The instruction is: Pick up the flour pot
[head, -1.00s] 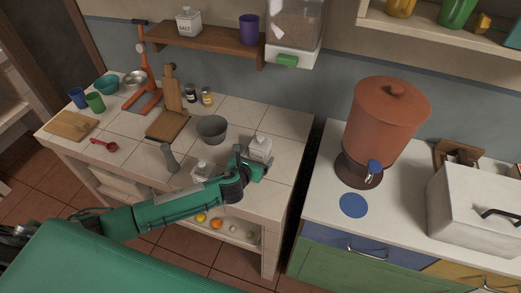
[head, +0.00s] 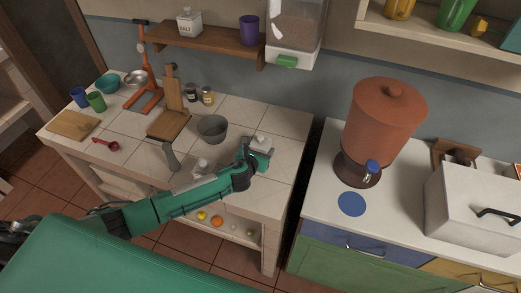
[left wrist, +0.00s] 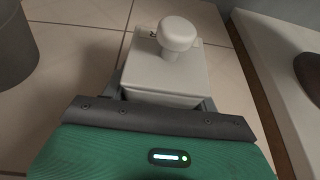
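A white square pot with a round-knobbed lid (head: 261,141) stands near the right end of the tiled counter. I cannot read a flour label on it. My left gripper (head: 257,156) is at this pot, on its near side. In the left wrist view the white pot (left wrist: 165,75) is directly ahead, with grey finger parts close along both its sides. Its lower part is hidden by the gripper body, and I cannot tell whether the fingers press on it. A second small white pot (head: 202,166) is partly hidden behind my left forearm. My right gripper is not in view.
A grey bowl (head: 212,128) stands left of the pot, also showing in the left wrist view (left wrist: 14,45). A salt pot (head: 189,22) is on the wall shelf. A gap separates this counter from the right one, with a clay dispenser (head: 384,115).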

